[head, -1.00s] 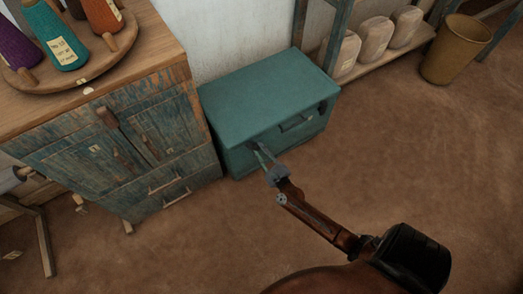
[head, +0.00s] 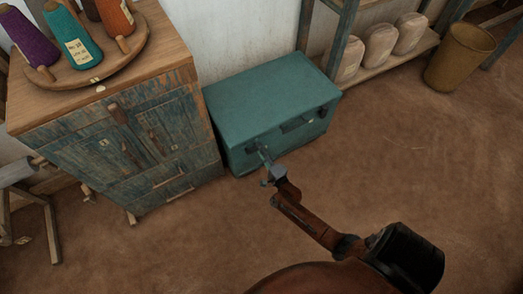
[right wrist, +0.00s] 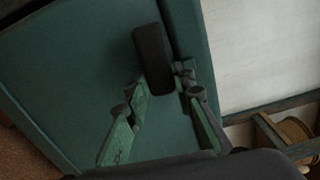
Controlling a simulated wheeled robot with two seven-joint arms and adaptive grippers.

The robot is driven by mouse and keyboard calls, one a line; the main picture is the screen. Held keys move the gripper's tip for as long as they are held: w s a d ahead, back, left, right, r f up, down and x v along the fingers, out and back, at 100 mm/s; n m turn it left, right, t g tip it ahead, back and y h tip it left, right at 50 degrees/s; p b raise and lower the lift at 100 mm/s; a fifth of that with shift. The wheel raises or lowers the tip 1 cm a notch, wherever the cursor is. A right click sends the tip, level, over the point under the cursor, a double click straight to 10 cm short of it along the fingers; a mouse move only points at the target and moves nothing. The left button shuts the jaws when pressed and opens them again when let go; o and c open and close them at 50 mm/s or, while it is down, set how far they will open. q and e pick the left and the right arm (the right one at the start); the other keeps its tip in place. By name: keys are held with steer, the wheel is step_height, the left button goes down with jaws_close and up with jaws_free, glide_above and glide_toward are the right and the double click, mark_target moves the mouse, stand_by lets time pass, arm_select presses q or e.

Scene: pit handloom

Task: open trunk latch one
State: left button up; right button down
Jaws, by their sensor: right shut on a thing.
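The teal trunk (head: 265,98) stands on the floor with its lid down. My right gripper (head: 261,153) is at the left part of the trunk's front face. In the right wrist view, a dark, rounded bar-shaped latch (right wrist: 152,58) lies against the teal surface, its lower end between the fingertips of my right gripper (right wrist: 163,84). The gripper is shut on this latch. In the head view the fingers mostly hide the latch. My left gripper is in neither current view.
A dark handle (head: 298,122) is on the trunk front, right of my gripper. A worn blue cabinet (head: 130,150) stands close on the left, with thread cones on a round tray (head: 85,68). A shelf with pale bundles (head: 375,42) and a brown bin (head: 458,55) are behind right. The front floor is clear.

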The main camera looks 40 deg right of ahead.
steer(key=shift+f+n, duration=0.1)
steer(key=shift+n, duration=0.4)
steer(key=c, duration=1.6)
jaws_free()
steer(key=v, duration=1.2)
steer(key=shift+s, duration=0.1)
